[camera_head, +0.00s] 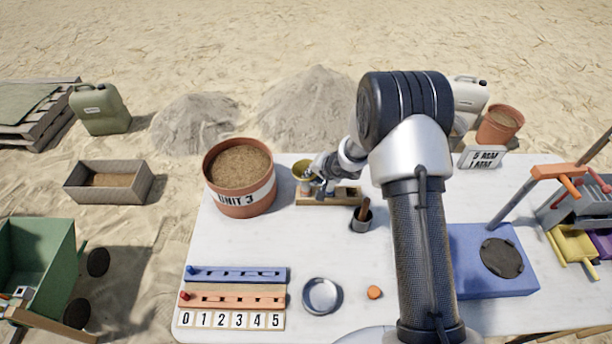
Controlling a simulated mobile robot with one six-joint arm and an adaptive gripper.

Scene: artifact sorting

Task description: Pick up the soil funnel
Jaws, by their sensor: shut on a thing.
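A small olive-yellow round-rimmed piece (302,169), which looks like the soil funnel, is at the back of the white table, just right of the large pot. My gripper (313,179) is at its right side, with its fingers shut on it. The fingertips are small and partly hidden. I cannot tell whether the funnel still touches the wooden stand (344,196) below and beside it.
A large terracotta pot of soil marked UNIT 3 (242,197) stands close on the left. A small dark cup (362,220) is right of the stand. Blue (235,274) and orange (234,298) peg rails, a metal dish (320,295) and a blue box (492,286) lie nearer. The middle table is clear.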

